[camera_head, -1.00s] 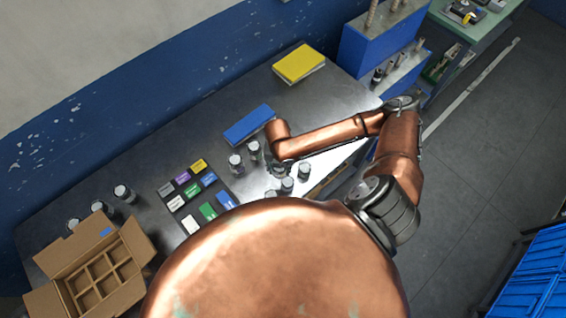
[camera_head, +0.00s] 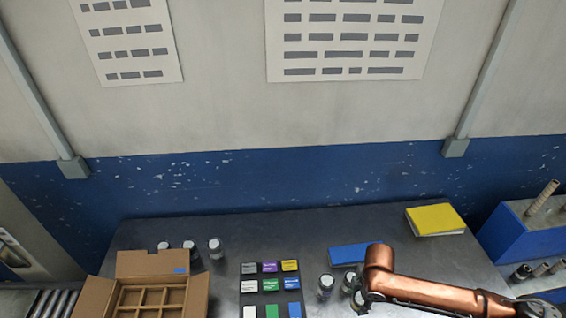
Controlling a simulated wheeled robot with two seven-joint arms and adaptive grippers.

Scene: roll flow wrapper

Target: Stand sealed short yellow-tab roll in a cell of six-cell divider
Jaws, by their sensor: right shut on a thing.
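My right gripper (camera_head: 364,298) is low at the right of the table, beneath the copper end of my right arm. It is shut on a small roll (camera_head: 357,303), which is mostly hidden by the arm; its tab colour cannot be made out. Two similar grey rolls with pale tops stand just left of it, one in front (camera_head: 326,287) and one behind (camera_head: 349,280). The six-cell divider (camera_head: 147,288) sits inside an open cardboard box at the left; its front is cut off by the picture edge and the visible cells look empty. My left gripper is out of view.
Several rolls (camera_head: 215,248) stand behind the box (camera_head: 196,293). A dark mat holds coloured cards (camera_head: 270,284) between box and gripper. A blue pad (camera_head: 350,254) and a yellow pad (camera_head: 435,219) lie at the back right. A blue rack (camera_head: 525,238) stands beyond the table's right end.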

